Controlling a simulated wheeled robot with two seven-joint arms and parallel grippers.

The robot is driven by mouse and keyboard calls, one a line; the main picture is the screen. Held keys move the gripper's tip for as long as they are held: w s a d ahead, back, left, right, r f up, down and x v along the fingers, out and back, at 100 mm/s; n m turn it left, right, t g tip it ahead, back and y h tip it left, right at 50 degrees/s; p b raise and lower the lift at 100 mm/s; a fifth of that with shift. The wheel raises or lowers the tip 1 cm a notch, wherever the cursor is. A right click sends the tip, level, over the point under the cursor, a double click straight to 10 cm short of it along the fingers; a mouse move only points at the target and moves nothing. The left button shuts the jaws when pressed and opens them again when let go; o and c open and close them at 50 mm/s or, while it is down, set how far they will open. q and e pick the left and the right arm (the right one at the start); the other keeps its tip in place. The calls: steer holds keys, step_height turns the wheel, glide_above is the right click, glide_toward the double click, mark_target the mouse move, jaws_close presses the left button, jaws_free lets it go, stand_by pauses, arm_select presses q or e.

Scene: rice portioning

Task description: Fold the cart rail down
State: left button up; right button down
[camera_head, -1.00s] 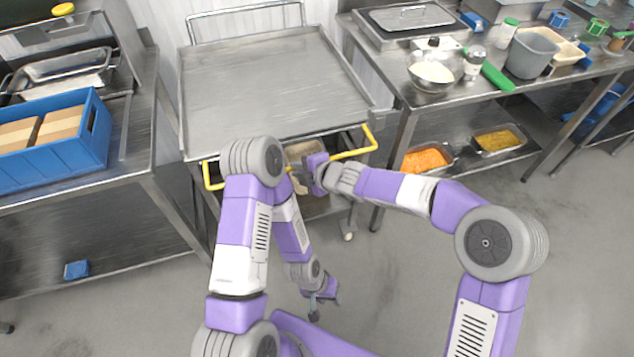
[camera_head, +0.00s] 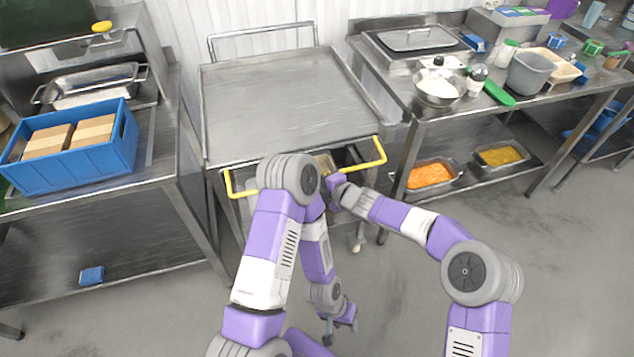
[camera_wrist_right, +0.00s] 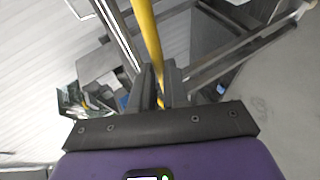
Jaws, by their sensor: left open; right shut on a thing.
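The steel cart (camera_head: 285,100) stands ahead with a flat, empty top. Its yellow rail (camera_head: 376,158) runs across the near side, sticking out at or just below the top's edge; my left arm hides part of it. My right gripper (camera_head: 333,182) is at the middle of the rail. In the right wrist view the yellow rail (camera_wrist_right: 146,35) passes between the fingers of my right gripper (camera_wrist_right: 160,92), which is shut on it. My left gripper (camera_head: 338,326) hangs low over the floor, open and empty, apart from the cart.
A steel table at left holds a blue crate (camera_head: 72,160) with cardboard boxes. The right table holds a bowl (camera_head: 438,92) of white food and a grey bin (camera_head: 532,72); pans of orange (camera_head: 430,175) and yellow food sit below. The floor at lower right is clear.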

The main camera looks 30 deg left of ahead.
steer(key=shift+s+d+f, duration=0.1)
steer(key=shift+s+f, duration=0.05)
steer(key=shift+f, duration=0.4)
steer(key=shift+s+d+f, duration=0.1)
steer(key=shift+f, duration=0.45)
steer(key=c, duration=1.4)
jaws_free()
steer(key=shift+o, duration=1.4)
steer(key=shift+w+a+f, duration=0.15)
steer(key=shift+a, duration=0.05)
steer(key=v, duration=0.7)
steer(key=shift+d+r, duration=0.2)
steer(key=shift+r, duration=0.35)
